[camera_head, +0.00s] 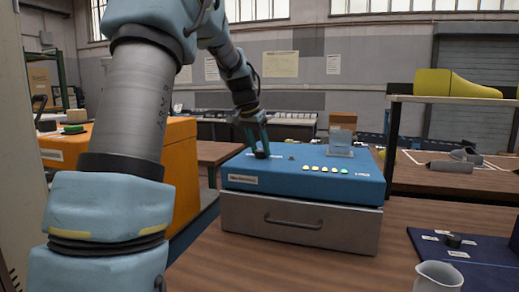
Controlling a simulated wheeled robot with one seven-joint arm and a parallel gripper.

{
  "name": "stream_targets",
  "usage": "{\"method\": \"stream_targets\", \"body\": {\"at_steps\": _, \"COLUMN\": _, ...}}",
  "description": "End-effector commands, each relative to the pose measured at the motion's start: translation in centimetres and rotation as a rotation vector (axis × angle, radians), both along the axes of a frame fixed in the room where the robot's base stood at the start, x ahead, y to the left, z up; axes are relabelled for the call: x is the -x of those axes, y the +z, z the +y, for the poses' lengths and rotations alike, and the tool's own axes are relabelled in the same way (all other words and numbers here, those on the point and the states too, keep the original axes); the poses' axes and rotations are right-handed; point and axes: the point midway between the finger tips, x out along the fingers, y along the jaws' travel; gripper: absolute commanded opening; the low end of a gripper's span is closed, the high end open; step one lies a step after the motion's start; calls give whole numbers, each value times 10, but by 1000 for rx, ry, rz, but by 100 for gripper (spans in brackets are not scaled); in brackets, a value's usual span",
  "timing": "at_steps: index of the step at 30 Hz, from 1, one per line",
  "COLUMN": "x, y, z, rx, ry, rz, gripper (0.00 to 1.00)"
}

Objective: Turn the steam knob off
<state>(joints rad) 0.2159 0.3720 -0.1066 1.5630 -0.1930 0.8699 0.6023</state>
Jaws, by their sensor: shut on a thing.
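A blue machine (300,180) with a steel drawer front stands on the wooden table. My arm reaches over it from the upper left. My gripper (261,150) points down at the left part of its top and is shut on a dark knob (261,155). The fingers partly cover this knob, and its pointer direction cannot be told. A smaller dark knob or stud (291,157) sits just right of it. The labels are too small to read, so the picture does not show which one is marked steam.
Several lit buttons (325,169) line the machine's top, with a clear block-like stand (341,140) behind. At lower right are a dark blue panel (480,262) with another black knob (453,240) and a grey jug (438,277). An orange cabinet (178,165) stands left.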

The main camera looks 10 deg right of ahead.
Motion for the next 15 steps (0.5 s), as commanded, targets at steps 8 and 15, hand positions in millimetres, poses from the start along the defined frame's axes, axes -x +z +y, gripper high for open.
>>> {"method": "stream_targets", "body": {"at_steps": 8, "x": 0, "y": 0, "z": 1, "rx": -2, "ry": 58, "rz": 1, "gripper": 0}}
{"method": "stream_targets", "body": {"at_steps": 15, "x": 0, "y": 0, "z": 1, "rx": -2, "ry": 65, "rz": 1, "gripper": 0}}
